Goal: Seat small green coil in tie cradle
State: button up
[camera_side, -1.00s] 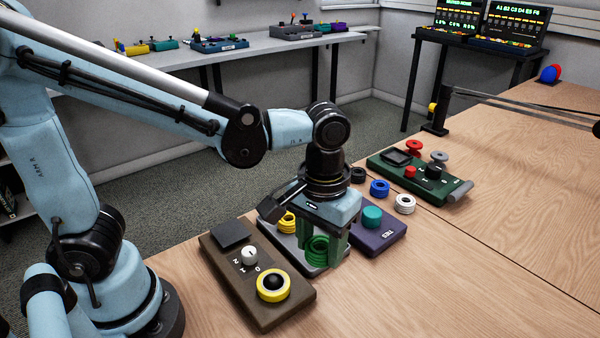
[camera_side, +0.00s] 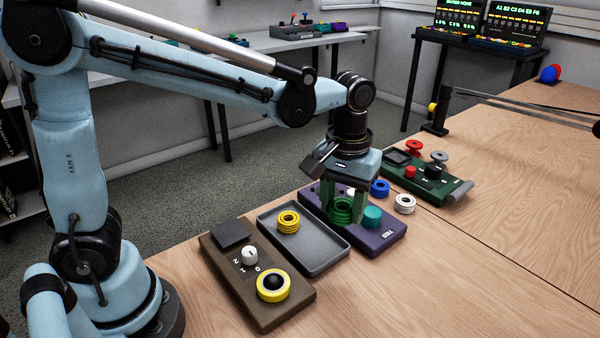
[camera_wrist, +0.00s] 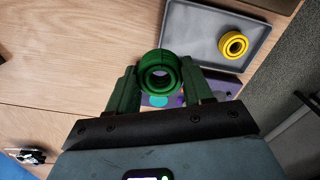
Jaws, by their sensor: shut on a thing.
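The small green coil (camera_side: 342,211) is between the fingers of my gripper (camera_side: 344,212), which is shut on it. In the side view the coil is over the purple block (camera_side: 385,238), to the left of a teal knob (camera_side: 372,216). I cannot tell whether the coil touches the block. In the wrist view the green coil (camera_wrist: 159,73) sits between the green fingertips (camera_wrist: 159,82), with a bit of purple showing through its hole. The wrist view hides most of the purple block behind the coil and gripper. I cannot make out which part is the tie cradle.
A grey tray (camera_side: 322,268) holding a yellow coil (camera_side: 288,222) lies left of the purple block. A brown control box (camera_side: 228,262) is further left. Blue (camera_side: 380,188) and white (camera_side: 405,204) coils lie behind the block, near a green device (camera_side: 440,190).

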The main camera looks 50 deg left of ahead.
jog(key=shift+w+a+f+n, duration=0.5)
jog(key=shift+w+a+f, duration=0.35)
jog(key=shift+w+a, duration=1.45)
jog(key=shift+w+a+f+n, duration=0.5)
jog(key=shift+w+a+f, duration=0.75)
jog(key=shift+a, duration=1.7)
jog(key=shift+w+a+f+n, duration=0.5)
jog(key=shift+w+a, duration=1.75)
jog(key=shift+a, duration=0.4)
jog(key=shift+f, duration=0.65)
jog(key=shift+f, duration=0.35)
jog(key=shift+f, duration=0.75)
jog(key=o, duration=1)
jog(key=shift+o, duration=0.7)
jog(key=shift+a, duration=0.1)
jog(key=shift+a, duration=0.1)
